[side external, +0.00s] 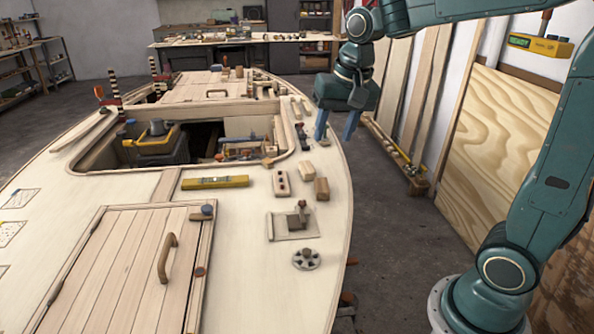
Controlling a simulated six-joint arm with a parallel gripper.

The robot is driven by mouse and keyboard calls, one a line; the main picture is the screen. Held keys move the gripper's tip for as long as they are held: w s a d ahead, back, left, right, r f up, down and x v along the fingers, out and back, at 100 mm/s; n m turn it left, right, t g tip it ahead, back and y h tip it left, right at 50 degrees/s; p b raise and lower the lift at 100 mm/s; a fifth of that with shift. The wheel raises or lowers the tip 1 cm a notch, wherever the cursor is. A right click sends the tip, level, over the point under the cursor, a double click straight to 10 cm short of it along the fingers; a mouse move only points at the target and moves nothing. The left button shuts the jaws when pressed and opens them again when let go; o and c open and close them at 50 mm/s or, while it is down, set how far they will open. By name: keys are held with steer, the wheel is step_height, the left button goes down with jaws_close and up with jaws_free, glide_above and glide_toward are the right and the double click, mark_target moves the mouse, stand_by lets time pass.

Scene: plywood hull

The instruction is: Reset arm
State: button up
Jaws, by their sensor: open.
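My gripper (337,126) hangs from my teal arm at the upper middle of the side external view. Its two blue fingers point down and stand apart, with nothing seen between them. It appears above or just beside the right edge of the plywood hull (290,285); the exact height over it I cannot tell. My arm reaches in from its base at the lower right.
The deck holds a yellow level (215,182), several small wooden blocks (321,189), a metal fitting (300,215) and a round handwheel (306,259). An open hatch (200,150) contains a yellow-grey machine (155,142). Plywood sheets (510,145) lean at right.

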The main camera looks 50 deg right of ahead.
steer(key=s+a+n+t, duration=0.1)
steer(key=s+n, duration=0.3)
steer(key=s, duration=0.4)
steer(key=s+a+n+t, duration=0.1)
steer(key=s+a+n, duration=0.2)
steer(key=s, duration=0.6)
steer(key=shift+s+a+f+n+t, duration=0.2)
steer(key=shift+a+f+n+t, duration=0.1)
steer(key=shift+a+f+n, duration=0.15)
